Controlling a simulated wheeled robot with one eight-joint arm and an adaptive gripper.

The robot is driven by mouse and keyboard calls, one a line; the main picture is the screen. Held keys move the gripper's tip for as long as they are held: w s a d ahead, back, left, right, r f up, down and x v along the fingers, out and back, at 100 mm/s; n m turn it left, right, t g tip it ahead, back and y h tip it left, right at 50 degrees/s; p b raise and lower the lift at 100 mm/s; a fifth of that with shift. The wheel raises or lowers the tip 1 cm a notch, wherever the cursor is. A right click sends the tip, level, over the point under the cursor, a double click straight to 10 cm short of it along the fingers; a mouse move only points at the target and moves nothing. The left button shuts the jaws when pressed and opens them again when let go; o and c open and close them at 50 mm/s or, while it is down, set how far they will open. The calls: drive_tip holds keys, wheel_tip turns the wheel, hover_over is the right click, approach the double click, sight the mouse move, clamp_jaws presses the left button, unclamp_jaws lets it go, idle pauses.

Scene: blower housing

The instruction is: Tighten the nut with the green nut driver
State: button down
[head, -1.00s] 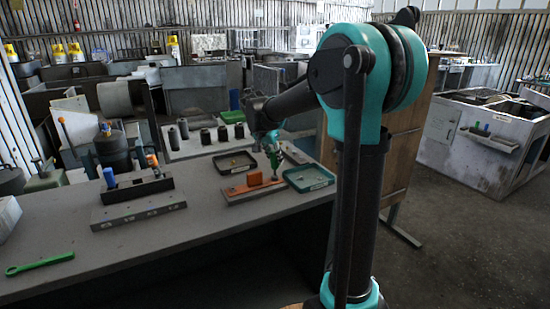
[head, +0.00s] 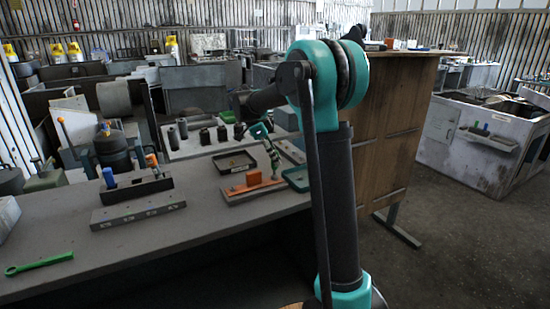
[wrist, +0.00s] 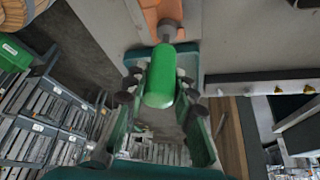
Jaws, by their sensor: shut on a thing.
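My gripper (wrist: 160,92) is shut on the green nut driver (wrist: 161,78), its fingers either side of the handle in the wrist view. The driver's grey shaft (wrist: 166,34) reaches to the orange part (wrist: 163,10). In the head view my gripper (head: 272,156) is small, above the right end of the orange fixture plate (head: 240,193) and beside its raised orange block (head: 254,177). The nut cannot be made out, and the driver's tip is too small to tell whether it sits on the nut.
A green wrench (head: 39,263) lies front left. The bench front is mostly clear.

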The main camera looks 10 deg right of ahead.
drive_tip(key=shift+r, duration=0.15)
drive_tip(key=shift+r, duration=3.85)
